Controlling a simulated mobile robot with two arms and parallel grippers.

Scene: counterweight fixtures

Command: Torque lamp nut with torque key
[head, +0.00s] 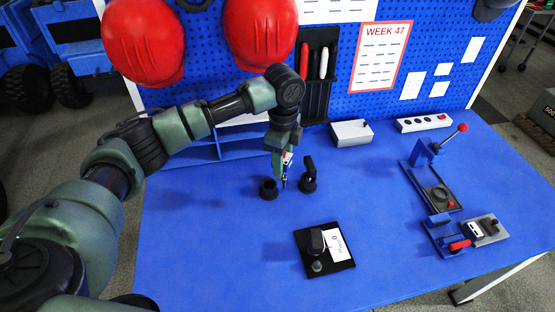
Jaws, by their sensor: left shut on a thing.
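My left gripper (285,166) points down over the middle of the blue table, just above and between two small black holders. It is shut on a slim tool (285,181), apparently the torque key, mostly hidden by the fingers. The left black holder (268,189) looks open and empty at the top. The right black holder (308,186) has a dark, tilted piece standing in it. Nearer the front, a black plate (341,265) carries a dark round lamp-like part (315,241), a small grey nut-like piece (317,266) and a white card marked 0. My right gripper is out of view.
A blue lever fixture (421,153) with a red knob and a small grey block (485,230) stand at the right. A white box (351,132) and a power strip (423,123) lie at the back. The table's front left is clear.

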